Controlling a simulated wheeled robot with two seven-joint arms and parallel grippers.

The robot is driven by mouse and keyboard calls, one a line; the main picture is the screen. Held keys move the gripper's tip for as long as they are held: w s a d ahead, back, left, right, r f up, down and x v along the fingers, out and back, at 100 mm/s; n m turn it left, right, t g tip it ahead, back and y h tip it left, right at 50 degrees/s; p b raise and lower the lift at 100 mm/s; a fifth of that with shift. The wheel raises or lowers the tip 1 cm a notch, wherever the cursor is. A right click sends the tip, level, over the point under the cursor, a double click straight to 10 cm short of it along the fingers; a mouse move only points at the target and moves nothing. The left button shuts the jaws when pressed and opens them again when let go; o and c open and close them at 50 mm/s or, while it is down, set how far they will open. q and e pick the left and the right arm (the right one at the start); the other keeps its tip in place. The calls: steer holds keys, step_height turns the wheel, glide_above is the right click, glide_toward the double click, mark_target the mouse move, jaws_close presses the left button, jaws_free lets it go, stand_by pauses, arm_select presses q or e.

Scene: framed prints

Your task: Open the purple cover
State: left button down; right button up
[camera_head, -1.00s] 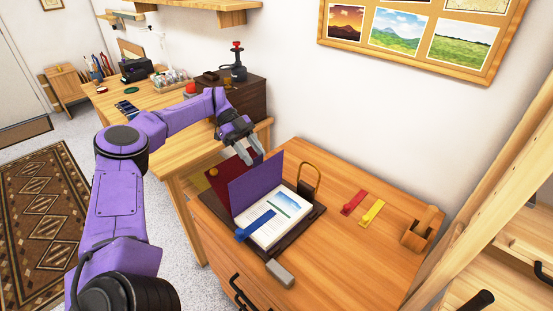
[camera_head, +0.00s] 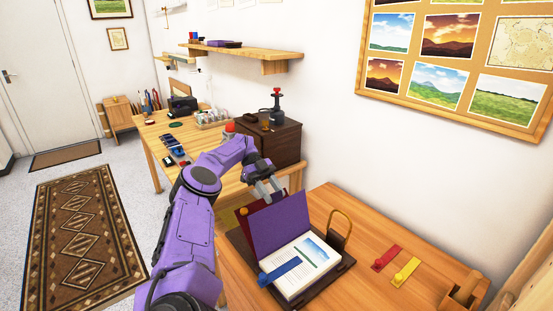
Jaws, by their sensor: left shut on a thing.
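The purple cover (camera_head: 283,222) stands raised along the left side of an open book, whose white pages (camera_head: 302,266) face up with a landscape picture and a blue ribbon (camera_head: 280,271). The book lies on a dark brown stand (camera_head: 322,284) on the wooden cabinet. My left gripper (camera_head: 269,193) is at the cover's top edge and shut on it; the fingertips are partly hidden there. A dark red flap (camera_head: 250,220) with a yellow knob shows behind the cover. My right gripper is not in view.
A brass-coloured loop (camera_head: 341,222) rises at the stand's right rear. Red (camera_head: 386,258) and yellow (camera_head: 404,272) strips and a wooden holder (camera_head: 462,290) sit farther right. A long wooden table (camera_head: 165,140) and dark drawer box (camera_head: 278,140) lie beyond my arm.

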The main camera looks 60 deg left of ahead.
arm_select(q)
steer(key=shift+s+f, duration=0.2)
steer(key=shift+f, duration=0.3)
steer(key=c, duration=0.9)
jaws_free()
steer(key=o, duration=0.3)
steer(key=shift+a, duration=0.25)
steer(key=shift+w+r, duration=0.15)
steer(key=shift+r, duration=0.35)
steer(key=s+d+r+b, duration=0.1)
steer(key=s+d+r, duration=0.7)
steer(key=d+r, duration=0.3)
steer(key=shift+d+r, duration=0.4)
steer(key=shift+r, duration=0.15)
